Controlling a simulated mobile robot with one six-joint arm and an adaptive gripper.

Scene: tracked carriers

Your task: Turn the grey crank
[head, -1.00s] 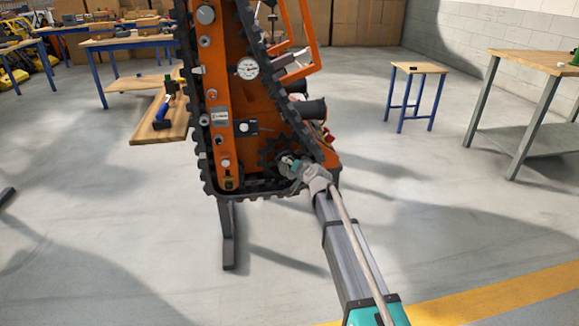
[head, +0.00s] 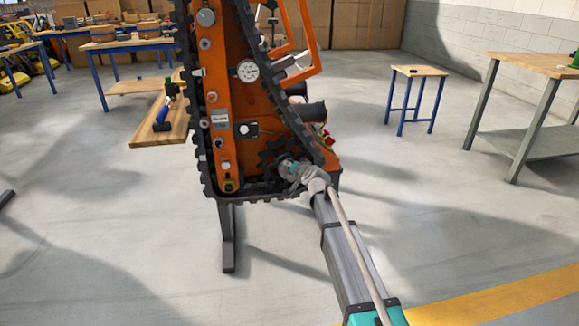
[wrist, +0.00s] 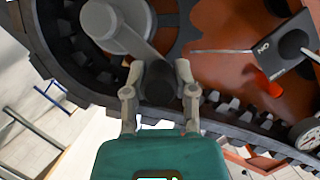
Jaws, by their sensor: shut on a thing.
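The grey crank (wrist: 115,27) shows at the top of the wrist view, with a round grey hub and an arm reaching down to a dark handle (wrist: 158,82). My gripper (wrist: 160,78) is shut on that handle, one finger on each side. In the head view my gripper (head: 292,170) is at the lower right of the orange tracked carrier (head: 226,100), inside the loop of its black track (head: 255,52). There the crank is mostly hidden behind my gripper and wrist.
The black track runs close around my gripper. A wooden shelf (head: 160,126) with tools juts out at left.

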